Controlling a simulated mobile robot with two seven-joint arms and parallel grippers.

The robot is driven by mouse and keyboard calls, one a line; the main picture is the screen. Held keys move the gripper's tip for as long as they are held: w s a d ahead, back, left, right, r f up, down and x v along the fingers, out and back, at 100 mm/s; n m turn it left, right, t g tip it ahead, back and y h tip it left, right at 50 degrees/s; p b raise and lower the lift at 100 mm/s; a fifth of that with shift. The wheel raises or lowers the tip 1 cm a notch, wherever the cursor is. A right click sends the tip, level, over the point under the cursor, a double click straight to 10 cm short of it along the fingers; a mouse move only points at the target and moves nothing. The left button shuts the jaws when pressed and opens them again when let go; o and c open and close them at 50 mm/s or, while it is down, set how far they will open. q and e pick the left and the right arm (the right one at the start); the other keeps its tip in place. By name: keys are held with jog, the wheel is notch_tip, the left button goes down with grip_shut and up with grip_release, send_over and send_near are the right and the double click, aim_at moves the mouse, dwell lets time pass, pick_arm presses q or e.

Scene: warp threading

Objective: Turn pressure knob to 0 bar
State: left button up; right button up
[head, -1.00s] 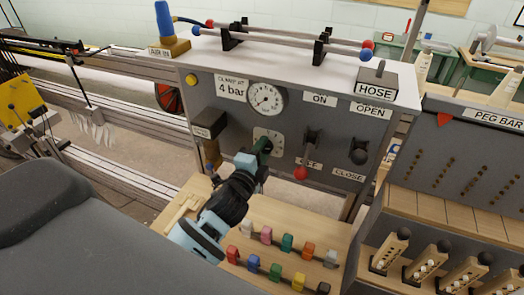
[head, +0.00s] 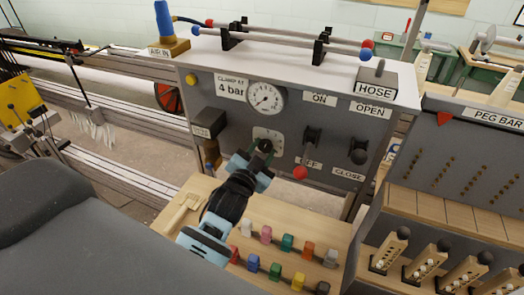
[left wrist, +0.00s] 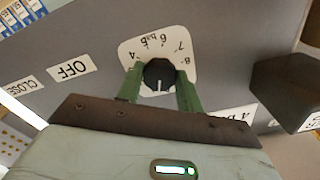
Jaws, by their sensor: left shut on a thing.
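The pressure knob (left wrist: 158,75) is black and round with a white pointer line, on a white numbered dial plate (left wrist: 184,56). In the left wrist view the pointer line runs toward the bottom of the picture. My left gripper (head: 258,155) is shut on the knob, with one green finger on each side of it in the left wrist view (left wrist: 159,86). In the head view the gripper and its fingers partly hide the knob. The round pressure gauge (head: 265,98) sits above the dial; its reading is too small to tell. My right gripper is not in view.
Right of the knob are a red-tipped lever (head: 301,172) near the OFF label and a black handle (head: 358,156) near CLOSE. A black block (left wrist: 285,82) juts out beside the knob. Several coloured clips (head: 288,242) stand on the wooden shelf below.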

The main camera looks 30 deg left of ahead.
pick_arm(q)
jog(key=shift+n, duration=1.7)
jog(key=o, duration=1)
jog(key=s, duration=0.5)
jog(key=s+b, duration=0.1)
jog(key=s, duration=0.2)
jog(key=shift+d, duration=0.25)
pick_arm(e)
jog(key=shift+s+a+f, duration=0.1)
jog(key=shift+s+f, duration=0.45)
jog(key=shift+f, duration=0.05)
